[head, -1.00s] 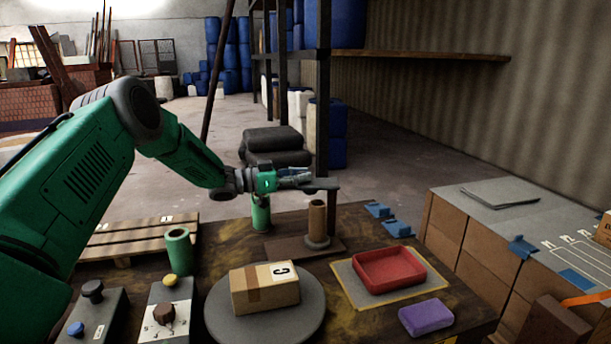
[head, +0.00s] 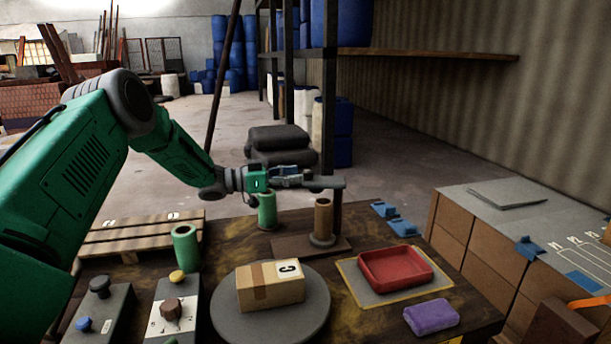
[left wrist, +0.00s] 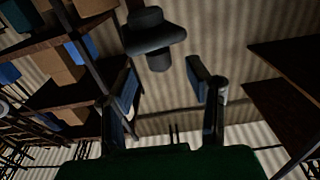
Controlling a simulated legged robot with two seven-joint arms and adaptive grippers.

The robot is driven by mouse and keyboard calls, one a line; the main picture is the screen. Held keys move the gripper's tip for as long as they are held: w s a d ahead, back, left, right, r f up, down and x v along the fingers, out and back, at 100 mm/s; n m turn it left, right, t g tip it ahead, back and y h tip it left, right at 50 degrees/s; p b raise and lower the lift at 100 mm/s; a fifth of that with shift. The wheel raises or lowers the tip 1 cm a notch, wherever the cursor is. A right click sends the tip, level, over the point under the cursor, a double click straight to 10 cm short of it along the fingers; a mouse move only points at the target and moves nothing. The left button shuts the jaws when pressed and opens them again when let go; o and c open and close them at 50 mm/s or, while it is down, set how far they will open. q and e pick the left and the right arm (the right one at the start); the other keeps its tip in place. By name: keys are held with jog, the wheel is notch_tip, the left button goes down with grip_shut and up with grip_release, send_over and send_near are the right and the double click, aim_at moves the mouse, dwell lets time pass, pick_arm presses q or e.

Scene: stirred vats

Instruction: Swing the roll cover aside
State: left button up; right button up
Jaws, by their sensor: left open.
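The roll cover looks to be the dark grey flat piece (head: 328,183) atop a post, above the brown upright roll (head: 323,217) on its dark base plate. My left gripper (head: 296,180) is at the cover's left end, roughly level with it, fingers pointing right. In the left wrist view its two fingers (left wrist: 163,80) stand apart with nothing between them. A dark grey rounded piece with a stub (left wrist: 153,36), likely part of the cover, shows ahead of the fingertips. Whether a finger touches the cover cannot be told. My right gripper is not in view.
Green cylinders stand below my gripper (head: 267,210) and at the left (head: 187,248). A carton (head: 270,286) sits on a round grey plate (head: 240,325). A red tray (head: 396,268), purple block (head: 431,317), blue clips (head: 402,227) and knob boxes (head: 170,325) occupy the table.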

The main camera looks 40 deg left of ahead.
pick_arm(q)
jog(key=v, duration=0.8)
jog(key=shift+a+f, duration=0.2)
